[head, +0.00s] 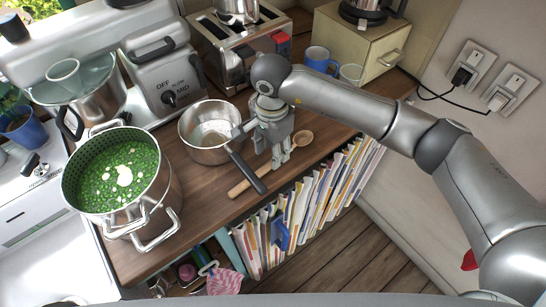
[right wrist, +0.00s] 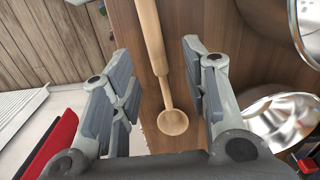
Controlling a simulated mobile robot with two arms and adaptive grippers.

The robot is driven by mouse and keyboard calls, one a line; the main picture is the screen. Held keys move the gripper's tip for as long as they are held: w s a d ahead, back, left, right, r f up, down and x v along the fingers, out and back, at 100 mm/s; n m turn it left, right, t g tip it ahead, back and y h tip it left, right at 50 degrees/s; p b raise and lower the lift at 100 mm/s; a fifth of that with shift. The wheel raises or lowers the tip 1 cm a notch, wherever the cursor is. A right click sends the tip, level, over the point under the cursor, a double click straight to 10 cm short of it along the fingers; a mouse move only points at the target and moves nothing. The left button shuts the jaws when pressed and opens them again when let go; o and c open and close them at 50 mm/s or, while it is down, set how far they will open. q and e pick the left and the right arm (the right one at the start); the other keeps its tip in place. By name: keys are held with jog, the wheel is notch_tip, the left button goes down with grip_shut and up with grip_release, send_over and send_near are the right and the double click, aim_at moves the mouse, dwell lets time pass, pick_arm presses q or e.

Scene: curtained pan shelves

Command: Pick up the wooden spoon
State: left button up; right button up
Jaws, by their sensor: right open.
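The wooden spoon (head: 275,163) lies on the wooden counter (head: 150,249) near its front edge, in front of the saucepan. Its bowl end points right and its handle runs left under the saucepan's black handle. My right gripper (head: 281,163) is above the spoon near the bowl end, fingers pointing down. In the right wrist view the open gripper (right wrist: 160,90) has the spoon (right wrist: 155,50) between its two fingers in the picture, with no visible contact. My left gripper is not seen in either view.
A steel saucepan (head: 205,147) stands beside the gripper, its black handle (head: 248,173) crossing over the spoon. A large pot of green peas (head: 115,170) stands left. A toaster (head: 235,45), blue mug (head: 318,60) and mixer (head: 165,80) are behind. Books (head: 300,215) fill the shelf below.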

jog(key=f, duration=0.1)
jog(key=f+p, duration=0.1)
jog(key=f, duration=0.1)
jog(key=shift+s+d+p, duration=0.1)
jog(key=shift+d+p, duration=0.15)
jog(key=shift+p, duration=0.05)
jog(key=shift+f, duration=0.3)
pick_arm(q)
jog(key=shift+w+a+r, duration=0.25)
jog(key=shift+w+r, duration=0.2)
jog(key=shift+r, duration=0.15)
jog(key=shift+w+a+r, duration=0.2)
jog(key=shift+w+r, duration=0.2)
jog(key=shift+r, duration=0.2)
pick_arm(e)
jog(key=shift+c, duration=0.3)
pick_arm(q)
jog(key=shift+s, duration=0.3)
pick_arm(e)
grip_shut()
